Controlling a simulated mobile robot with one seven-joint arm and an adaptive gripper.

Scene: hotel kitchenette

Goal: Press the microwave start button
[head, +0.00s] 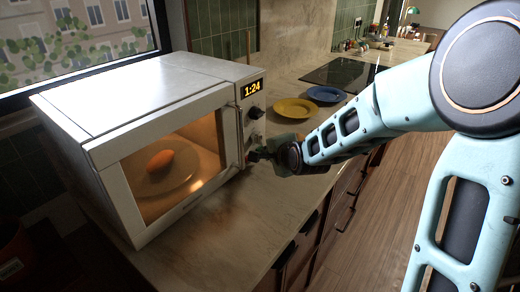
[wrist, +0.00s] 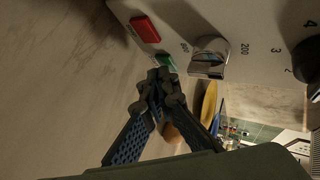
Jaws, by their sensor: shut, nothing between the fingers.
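The white microwave (head: 160,100) stands on the counter at left in the head view. Its door is shut, its inside is lit, and its display (head: 252,88) reads 1:24. The wrist view shows its control panel sideways, with a green button (wrist: 165,62), a red button (wrist: 145,29) and a silver dial (wrist: 209,58). My gripper (head: 255,155) is shut and empty at the lower part of the panel. In the wrist view its fingertips (wrist: 160,80) are at the green button and partly cover it. I cannot tell whether they touch it.
An orange-brown item (head: 160,160) lies on a plate inside the microwave. The door handle (head: 239,137) is close to the left of my gripper. A yellow plate (head: 294,109) and a blue plate (head: 326,94) lie on the counter behind, before a dark cooktop (head: 343,73).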

